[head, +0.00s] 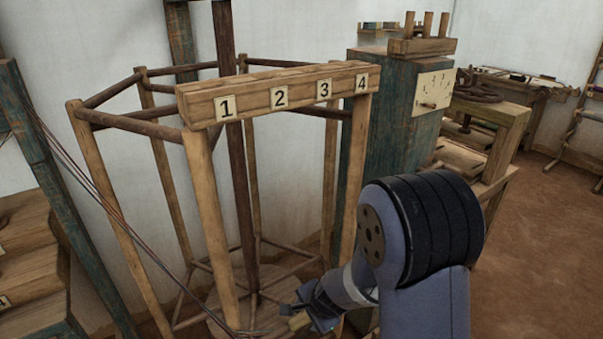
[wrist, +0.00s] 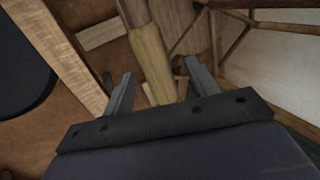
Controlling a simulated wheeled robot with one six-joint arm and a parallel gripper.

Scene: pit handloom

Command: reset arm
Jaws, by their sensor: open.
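My gripper (head: 299,318) is low in the head view, near the base of the wooden frame (head: 217,230) and inside its front right side. My arm bends down to it from the lower right. In the wrist view my gripper (wrist: 160,82) has its two fingers spread apart. A light wooden piece (wrist: 151,62) runs down into the gap between them. I see no finger pressed on it, and its depth from the fingers is hard to tell.
A beam (head: 250,108) with labels 1 to 4 tops the frame. Dark threads (head: 95,190) slant down at left, near stepped wood (head: 25,255). Open floor (head: 540,250) lies at right.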

